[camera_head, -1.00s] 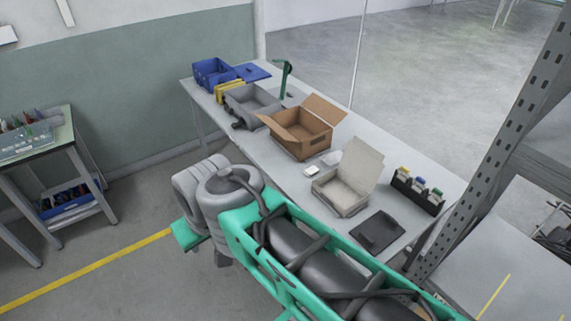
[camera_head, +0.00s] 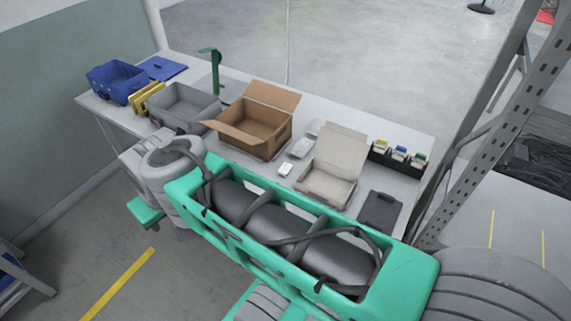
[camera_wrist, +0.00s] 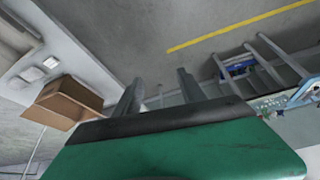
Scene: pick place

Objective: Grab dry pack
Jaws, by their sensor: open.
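Several small white packets lie on the table (camera_head: 235,163) between the brown cardboard box (camera_head: 243,125) and the open pale carton (camera_head: 330,187). One small white packet (camera_head: 285,169) is nearest the front edge, and a larger pale one (camera_head: 299,148) lies behind it. I cannot tell which is the dry pack. In the wrist view a small white packet (camera_wrist: 50,62) shows at the left, beside the cardboard box. My gripper (camera_wrist: 160,93) is open and empty, its two fingers apart over the floor, away from the packets. The head view does not show the fingers clearly.
A grey bin (camera_head: 183,108), yellow pieces (camera_head: 146,98), a blue crate (camera_head: 115,82) and a green stand (camera_head: 212,72) occupy the table's left. A black rack with small containers (camera_head: 396,157) and a dark flat case (camera_head: 380,210) are at the right, near a metal upright (camera_head: 500,130).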

